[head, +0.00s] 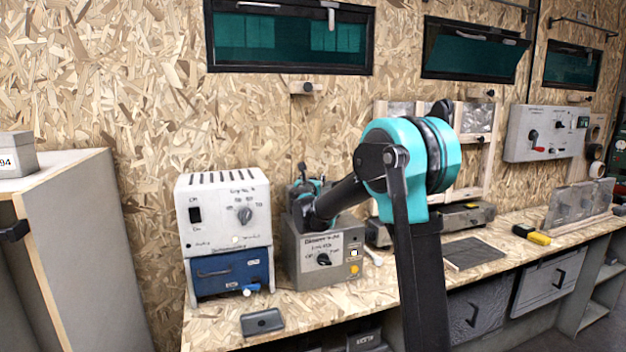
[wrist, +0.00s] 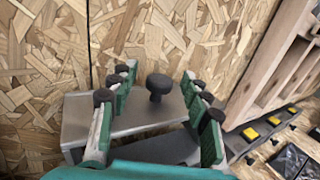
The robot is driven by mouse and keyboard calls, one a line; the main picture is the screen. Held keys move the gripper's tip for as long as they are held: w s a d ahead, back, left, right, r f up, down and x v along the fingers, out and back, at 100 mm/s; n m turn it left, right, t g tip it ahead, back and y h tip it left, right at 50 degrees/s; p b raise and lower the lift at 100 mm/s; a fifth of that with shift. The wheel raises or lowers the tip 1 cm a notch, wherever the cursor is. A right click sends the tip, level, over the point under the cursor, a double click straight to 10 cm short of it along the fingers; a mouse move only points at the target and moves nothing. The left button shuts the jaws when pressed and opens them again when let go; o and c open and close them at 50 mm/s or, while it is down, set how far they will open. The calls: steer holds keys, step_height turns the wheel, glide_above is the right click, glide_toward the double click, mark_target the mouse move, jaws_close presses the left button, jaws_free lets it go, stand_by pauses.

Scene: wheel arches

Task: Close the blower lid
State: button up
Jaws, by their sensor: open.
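The blower (head: 325,252) is a grey box on the workbench, with a black dial and a yellow button on its front. In the wrist view, its grey metal top (wrist: 90,118) carries a flat plate, which looks like the lid (wrist: 135,122), with a round black knob (wrist: 159,88) standing up. My gripper (head: 307,187) is over the blower's top. In the wrist view, my gripper (wrist: 157,78) is open, with its teal fingers on either side of the knob and gaps showing between. The arm and fingers hide much of the top, so I cannot tell the lid's angle.
A white control unit (head: 222,213) stands on a blue drawer box (head: 230,272) just left of the blower. A dark tray (head: 262,322) lies at the bench's front edge. A wooden frame (wrist: 265,65) leans at the right. The chipboard wall is close behind.

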steer(key=shift+w+d, duration=0.15)
steer(key=shift+w, duration=0.55)
steer(key=shift+c, duration=0.6)
jaws_close()
